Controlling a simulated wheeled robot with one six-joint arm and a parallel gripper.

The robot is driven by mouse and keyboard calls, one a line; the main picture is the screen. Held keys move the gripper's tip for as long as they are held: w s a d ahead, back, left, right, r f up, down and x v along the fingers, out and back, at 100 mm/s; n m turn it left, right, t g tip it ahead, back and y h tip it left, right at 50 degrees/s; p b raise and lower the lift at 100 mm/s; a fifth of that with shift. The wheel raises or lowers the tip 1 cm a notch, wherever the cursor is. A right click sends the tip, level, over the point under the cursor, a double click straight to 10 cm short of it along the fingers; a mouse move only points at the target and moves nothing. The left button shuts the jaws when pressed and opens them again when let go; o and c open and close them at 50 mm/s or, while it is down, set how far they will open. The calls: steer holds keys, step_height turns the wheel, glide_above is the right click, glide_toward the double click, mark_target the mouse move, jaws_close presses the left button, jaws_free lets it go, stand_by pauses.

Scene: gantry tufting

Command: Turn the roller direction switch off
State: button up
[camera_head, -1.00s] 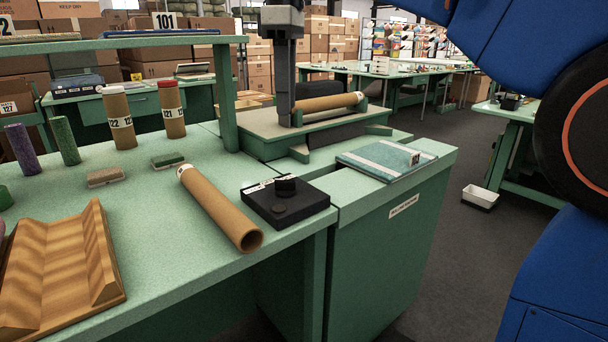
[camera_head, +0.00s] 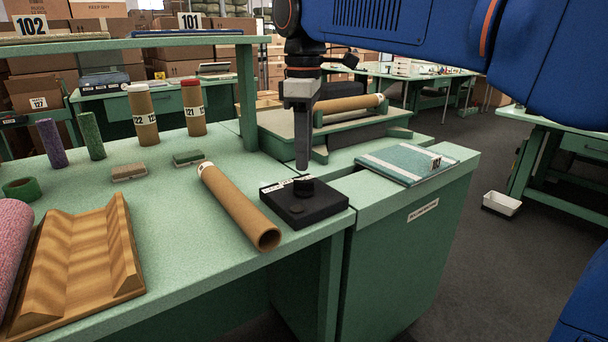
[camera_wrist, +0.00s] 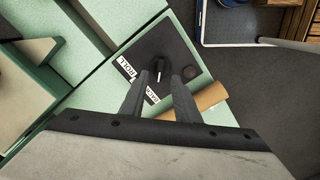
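The roller direction switch is a black box (camera_head: 312,211) on the green table, with a raised dark knob (camera_head: 303,187) and white labels at its far edge. In the wrist view the box (camera_wrist: 178,47) lies below the fingers, and its knob (camera_wrist: 160,67) shows between the fingertips. A round dark button sits beside the knob. My gripper (camera_head: 302,166) points down just above and behind the knob in the head view. In the wrist view my gripper (camera_wrist: 160,77) has its fingers apart with nothing held. Contact with the knob cannot be told.
A cardboard tube (camera_head: 235,203) lies just left of the box. A roller stand (camera_head: 350,133) with another tube is behind, and a teal folded cloth (camera_head: 400,163) lies to the right. A wooden cradle (camera_head: 82,258) is at the left. A shelf post (camera_head: 246,95) stands behind.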

mark_target(304, 180)
steer(key=shift+f, duration=2.75)
jaws_close()
